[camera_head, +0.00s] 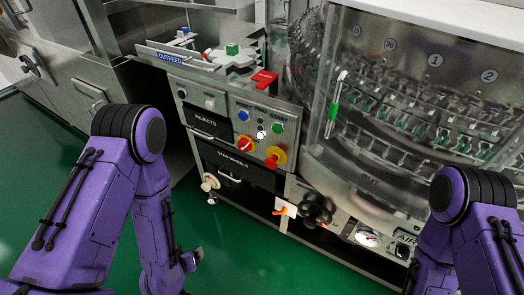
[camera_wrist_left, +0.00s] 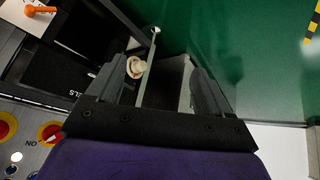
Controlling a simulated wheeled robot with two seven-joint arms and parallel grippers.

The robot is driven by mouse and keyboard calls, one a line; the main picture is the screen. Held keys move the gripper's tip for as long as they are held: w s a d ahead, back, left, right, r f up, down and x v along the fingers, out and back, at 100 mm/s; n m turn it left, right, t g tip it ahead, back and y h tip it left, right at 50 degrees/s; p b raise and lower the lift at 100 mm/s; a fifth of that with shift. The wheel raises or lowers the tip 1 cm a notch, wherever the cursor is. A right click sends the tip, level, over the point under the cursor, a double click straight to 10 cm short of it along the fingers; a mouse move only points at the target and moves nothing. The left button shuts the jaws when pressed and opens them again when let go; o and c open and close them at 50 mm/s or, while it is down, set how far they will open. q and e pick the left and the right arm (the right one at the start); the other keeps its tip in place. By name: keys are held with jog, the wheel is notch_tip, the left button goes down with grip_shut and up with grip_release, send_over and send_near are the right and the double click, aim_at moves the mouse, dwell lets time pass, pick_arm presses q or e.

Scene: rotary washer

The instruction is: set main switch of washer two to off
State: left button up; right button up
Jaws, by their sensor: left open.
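On the washer's control panel, a red rotary switch (camera_head: 244,144) sits on a yellow plate left of a round red-and-yellow button (camera_head: 275,156). In the left wrist view the switch (camera_wrist_left: 50,133) is at the lower left, beside an upside-down ON mark. The button (camera_wrist_left: 5,127) is cut by the left edge. The switch's exact setting is hard to read. My left gripper (camera_wrist_left: 165,80) is open and empty, below and apart from the panel. In the head view it is mostly hidden at the end of my left arm. My right gripper is out of view.
A pale round knob (camera_head: 210,182) stands out beside the STAR WHEELS drawer (camera_head: 233,166). An orange-handled valve (camera_head: 281,211) and a black handwheel (camera_head: 316,210) stick out at lower right. Green floor (camera_head: 235,250) in front is clear.

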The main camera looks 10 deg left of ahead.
pick_arm(q)
jog(key=w+d+f+m+t+h+b, duration=0.1)
jog(key=w+f+m+t+b, duration=0.3)
jog(key=w, duration=0.6)
jog(key=m+t+h+b, duration=0.5)
jog(key=t+h+b, duration=0.15)
jog(key=b, duration=0.65)
send_near(241, 149)
jog(key=shift+h, duration=0.35)
jog(key=x, duration=0.9)
jog(key=shift+w+f, duration=0.2)
jog(key=shift+w, duration=0.25)
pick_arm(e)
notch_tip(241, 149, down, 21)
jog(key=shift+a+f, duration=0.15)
pick_arm(q)
jog(key=shift+c, duration=0.3)
jog(key=c, duration=1)
